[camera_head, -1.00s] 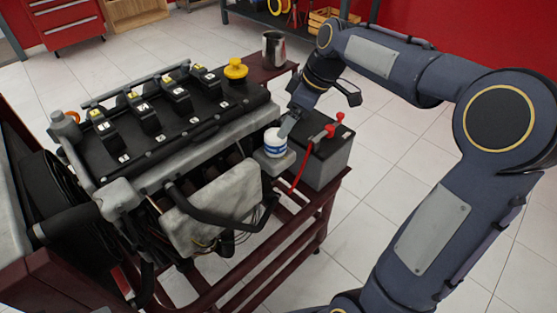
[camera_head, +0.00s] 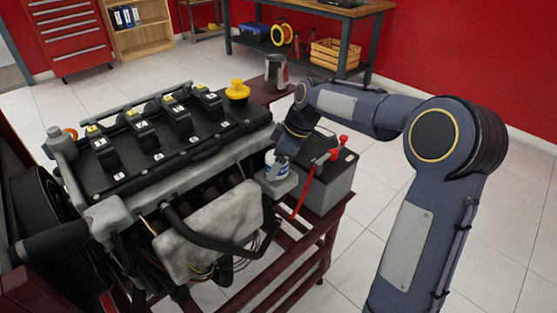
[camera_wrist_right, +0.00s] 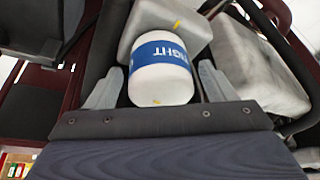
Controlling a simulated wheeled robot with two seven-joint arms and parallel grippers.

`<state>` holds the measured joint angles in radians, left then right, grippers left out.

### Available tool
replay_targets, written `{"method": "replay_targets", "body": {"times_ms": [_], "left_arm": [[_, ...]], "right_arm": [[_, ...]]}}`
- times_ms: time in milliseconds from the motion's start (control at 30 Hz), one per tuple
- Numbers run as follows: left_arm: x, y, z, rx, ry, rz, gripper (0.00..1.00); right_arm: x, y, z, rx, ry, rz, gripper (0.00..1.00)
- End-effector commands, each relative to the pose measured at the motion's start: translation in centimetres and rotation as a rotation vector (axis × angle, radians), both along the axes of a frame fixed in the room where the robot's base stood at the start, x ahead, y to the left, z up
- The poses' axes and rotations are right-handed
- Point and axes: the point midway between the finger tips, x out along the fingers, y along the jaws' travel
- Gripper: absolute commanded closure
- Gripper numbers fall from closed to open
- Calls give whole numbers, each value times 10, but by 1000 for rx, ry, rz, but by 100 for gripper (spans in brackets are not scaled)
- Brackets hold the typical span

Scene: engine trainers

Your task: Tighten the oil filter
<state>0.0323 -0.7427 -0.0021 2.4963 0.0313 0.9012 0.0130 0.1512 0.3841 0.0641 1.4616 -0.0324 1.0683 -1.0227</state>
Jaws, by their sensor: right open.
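The oil filter (camera_head: 271,161) is a white cylinder with a blue band, on a grey mount at the engine's right front corner. In the right wrist view the filter (camera_wrist_right: 160,82) shows the letters "GHT" on its band and small yellow marks on the filter and the mount. My right gripper (camera_wrist_right: 162,72) is open, with one finger on each side of the filter. A narrow gap shows at the left finger; contact at the right finger is unclear. In the head view my right gripper (camera_head: 279,160) partly hides the filter. My left gripper is not in view.
The engine (camera_head: 160,140) sits on a dark red stand (camera_head: 318,240). A metal jug (camera_head: 276,72) stands behind. Open floor lies to the right.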

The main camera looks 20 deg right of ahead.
Motion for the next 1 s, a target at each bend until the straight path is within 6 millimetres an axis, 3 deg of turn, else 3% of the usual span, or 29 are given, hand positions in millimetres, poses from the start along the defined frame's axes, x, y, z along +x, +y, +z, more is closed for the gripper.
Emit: {"method": "replay_targets", "body": {"times_ms": [133, 467, 767, 1000], "left_arm": [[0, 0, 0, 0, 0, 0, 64], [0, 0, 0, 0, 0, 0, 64], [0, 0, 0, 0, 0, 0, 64], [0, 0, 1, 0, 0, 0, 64]], "right_arm": [[0, 0, 0, 0, 0, 0, 25], [0, 0, 0, 0, 0, -1, 67], [-1, 0, 1, 1, 0, -39, 67], [-1, 1, 2, 1, -1, -177, 67]]}}
